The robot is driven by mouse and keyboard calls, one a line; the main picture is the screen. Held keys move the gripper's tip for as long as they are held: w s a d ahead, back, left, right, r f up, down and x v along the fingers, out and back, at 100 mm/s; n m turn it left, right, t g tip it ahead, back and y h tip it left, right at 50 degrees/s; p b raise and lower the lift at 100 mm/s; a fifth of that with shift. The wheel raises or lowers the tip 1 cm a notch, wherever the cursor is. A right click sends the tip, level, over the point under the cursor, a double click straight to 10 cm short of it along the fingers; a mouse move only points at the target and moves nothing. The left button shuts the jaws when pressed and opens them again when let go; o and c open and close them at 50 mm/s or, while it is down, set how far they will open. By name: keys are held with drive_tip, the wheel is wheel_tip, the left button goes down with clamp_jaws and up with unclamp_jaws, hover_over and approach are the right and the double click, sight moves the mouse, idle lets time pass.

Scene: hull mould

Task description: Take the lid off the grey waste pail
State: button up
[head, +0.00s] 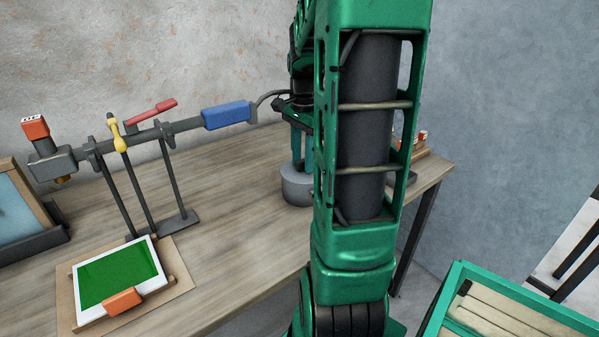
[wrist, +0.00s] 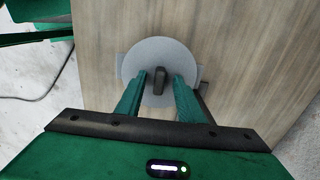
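The grey waste pail (head: 294,190) stands on the wooden table, partly hidden behind my arm in the head view. Its round grey lid (wrist: 150,48) is seen from above in the wrist view, with a dark knob (wrist: 159,80) at its middle. The lid appears to sit on the pail; its seam is not clear. My gripper (wrist: 161,76) is over the lid, its two green fingers apart on either side of the knob with visible gaps. It also shows above the pail in the head view (head: 301,152), partly hidden by my arm.
A stand with a grey bar and a blue grip (head: 227,115) reaches toward my gripper from the left. A green-screened tablet (head: 118,274) lies at the front left. Small orange and white items (head: 421,137) are behind my arm. A green-edged crate (head: 510,317) is at lower right.

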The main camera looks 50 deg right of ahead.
sight(302, 160)
clamp_jaws()
drive_tip(key=shift+r, duration=0.2)
drive_tip(key=shift+r, duration=0.25)
drive_tip(key=r, duration=0.3)
drive_tip(key=shift+a+r, duration=0.25)
drive_tip(key=shift+r, duration=0.15)
drive_tip(key=s+a+r, duration=0.3)
drive_tip(key=a+r, duration=0.7)
drive_tip(key=shift+a+r, duration=0.2)
drive_tip(key=shift+a, duration=0.15)
